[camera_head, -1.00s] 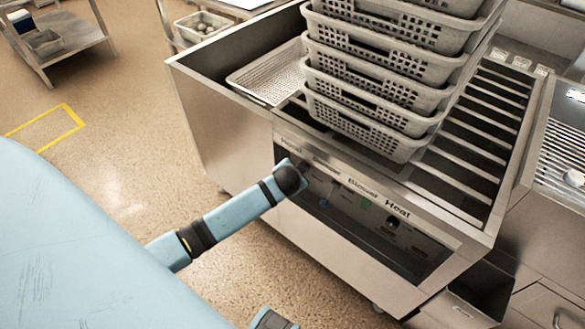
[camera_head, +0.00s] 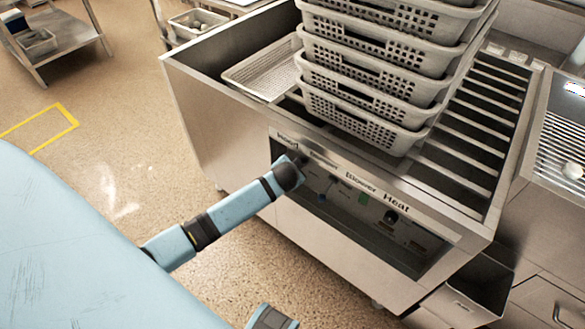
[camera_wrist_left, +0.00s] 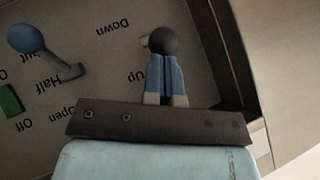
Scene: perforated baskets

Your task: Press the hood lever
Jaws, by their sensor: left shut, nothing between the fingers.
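The hood lever has a dark round knob (camera_wrist_left: 163,41) and a short pale stem, beside the "Down" and "Up" markings in the left wrist view. My left gripper (camera_wrist_left: 166,62) is shut and empty, its blue fingers side by side. Its tips overlap the knob in that view; I cannot tell whether they touch it. In the head view my left arm reaches from the lower left to the control panel (camera_head: 412,238), its dark end in front of the panel's left part below the "Hood" label. The hood lever and fingertips are hidden there.
A blue-knobbed lever (camera_wrist_left: 26,39) and green switch (camera_wrist_left: 10,101) sit beside the hood lever; a dark heat knob (camera_head: 391,216) is farther right. Perforated grey baskets (camera_head: 375,88) are stacked on the steel machine (camera_head: 222,128). The floor (camera_head: 115,165) left of it is clear.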

